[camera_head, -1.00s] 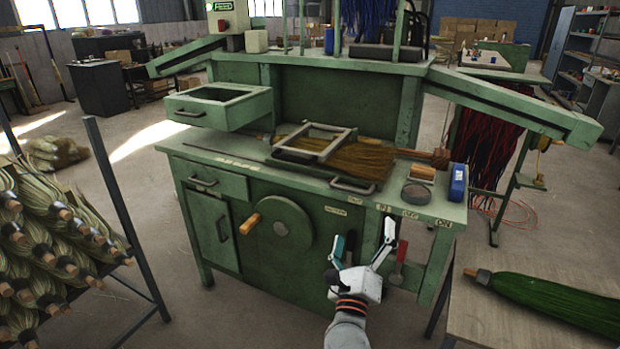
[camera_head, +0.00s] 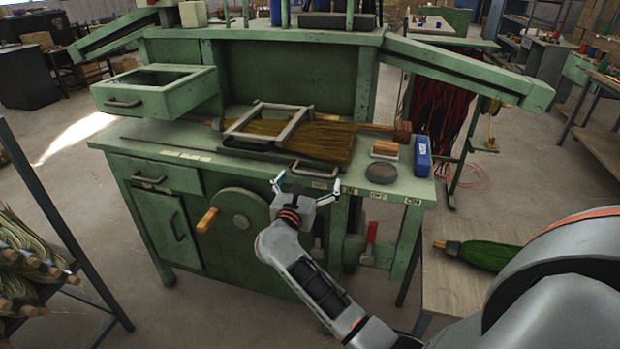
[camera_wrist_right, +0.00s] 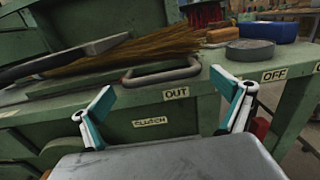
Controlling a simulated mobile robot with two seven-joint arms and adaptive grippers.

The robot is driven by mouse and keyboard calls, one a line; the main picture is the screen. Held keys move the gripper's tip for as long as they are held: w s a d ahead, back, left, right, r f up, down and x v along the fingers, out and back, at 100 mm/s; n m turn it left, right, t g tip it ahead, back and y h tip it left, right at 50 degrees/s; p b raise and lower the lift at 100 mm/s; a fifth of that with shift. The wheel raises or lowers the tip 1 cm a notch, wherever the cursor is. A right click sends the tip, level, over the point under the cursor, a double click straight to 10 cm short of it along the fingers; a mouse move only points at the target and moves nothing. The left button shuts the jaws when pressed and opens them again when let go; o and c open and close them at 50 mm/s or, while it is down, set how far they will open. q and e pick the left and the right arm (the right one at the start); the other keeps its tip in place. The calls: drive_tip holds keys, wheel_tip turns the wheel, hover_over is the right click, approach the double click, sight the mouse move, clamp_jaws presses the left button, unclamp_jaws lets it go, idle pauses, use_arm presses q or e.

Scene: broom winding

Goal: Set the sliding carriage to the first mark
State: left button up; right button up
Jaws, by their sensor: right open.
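A pale metal frame (camera_head: 291,126) lies over a brown-bristled broom (camera_head: 335,143) on the green machine's bench. I cannot tell for certain whether this frame is the sliding carriage, and I cannot make out its marks. A metal loop handle (camera_head: 314,176) sticks out at the bench's front edge; it also shows in the right wrist view (camera_wrist_right: 160,77). My right gripper (camera_head: 307,186) is open and empty, just in front of this handle and apart from it. In the right wrist view its fingers (camera_wrist_right: 165,92) stand either side of the handle's near side. My left gripper is not in view.
Labels OUT (camera_wrist_right: 176,93), CLUTCH (camera_wrist_right: 150,122) and OFF (camera_wrist_right: 273,74) mark the front. A round disc (camera_head: 381,173) and blue box (camera_head: 422,158) sit at the bench's right. A crank wheel (camera_head: 245,228) is below. A table (camera_head: 450,285) with a green broom stands right.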

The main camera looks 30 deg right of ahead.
drive_tip(key=shift+w+d, duration=0.3)
drive_tip(key=shift+d, duration=0.05)
drive_tip(key=c, duration=0.8)
drive_tip(key=shift+s+r, duration=0.1)
drive_tip(key=shift+r, duration=0.1)
drive_tip(key=c, duration=0.8)
drive_tip(key=shift+o, duration=0.2)
